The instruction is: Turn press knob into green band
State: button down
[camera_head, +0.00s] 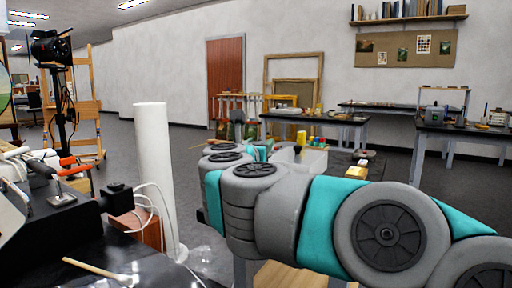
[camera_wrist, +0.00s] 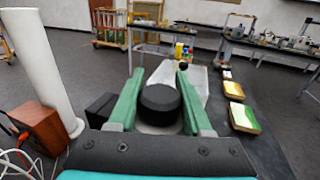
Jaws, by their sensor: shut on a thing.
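In the wrist view, the press knob (camera_wrist: 160,104) is a round black knob between the two green fingers of my gripper (camera_wrist: 160,82). The fingers are shut on it, one on each side. The knob sits in front of a pale grey, box-like body (camera_wrist: 196,78), which also shows in the head view (camera_head: 314,160). A small black ball (camera_wrist: 184,66) stands at its far end. I cannot make out a green band or a pointer on the knob. In the head view, my arm hides the knob and most of the gripper.
A white column (camera_wrist: 40,70) and a brown wooden box (camera_wrist: 40,131) stand left of the gripper. Worktables (camera_head: 316,119) stand farther back.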

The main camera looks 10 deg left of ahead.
jog(key=m+h, duration=0.1)
jog(key=h, duration=0.1)
jog(key=shift+d+m+h+b, duration=0.15)
jog(key=shift+m+h+b, duration=0.15)
jog(key=shift+m+h, duration=0.1)
jog(key=shift+d+r+m+g+h, duration=0.15)
jog(key=shift+m+g+h, duration=0.2)
jog(key=shift+h, duration=0.25)
jog(key=shift+c, duration=1.7)
grip_release()
jog(key=b+v, duration=0.1)
jog(key=v, duration=0.6)
jog(key=shift+s+b, duration=0.3)
jog(key=shift+s, duration=0.1)
